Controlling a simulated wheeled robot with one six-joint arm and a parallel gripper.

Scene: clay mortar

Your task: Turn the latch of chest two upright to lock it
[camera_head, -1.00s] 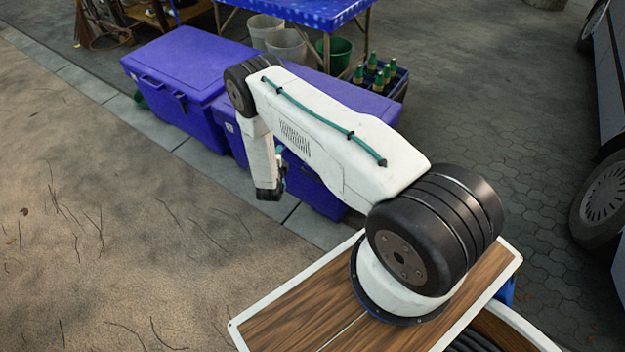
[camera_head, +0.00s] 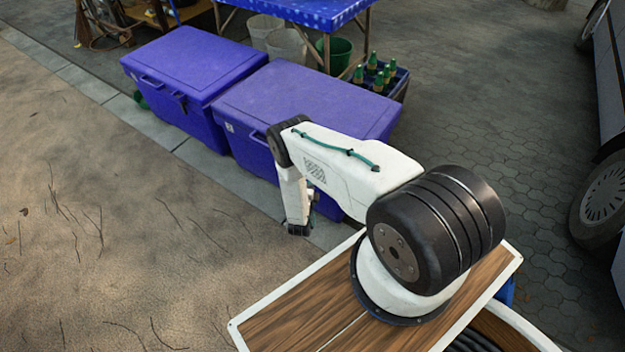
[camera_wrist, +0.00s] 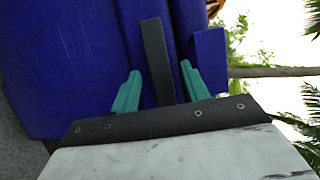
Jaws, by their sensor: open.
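Two blue chests stand side by side in the head view, a left chest (camera_head: 195,65) and a right chest (camera_head: 310,95), both with lids down. No label tells me which is chest two. My gripper (camera_wrist: 160,88) is beside the right chest's front, its teal fingers spread. In the wrist view a dark bar-shaped latch (camera_wrist: 155,50) runs up and down the picture across a blue chest face (camera_wrist: 65,60). It appears between the fingers with gaps on both sides; its depth is unclear. In the head view my arm hides part of the right chest's front.
A blue table (camera_head: 300,10) with buckets (camera_head: 285,45) under it stands behind the chests. A crate of green bottles (camera_head: 398,82) is behind the right chest. A vehicle (camera_head: 605,180) is at the right. Sandy ground (camera_head: 110,220) lies open at the left.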

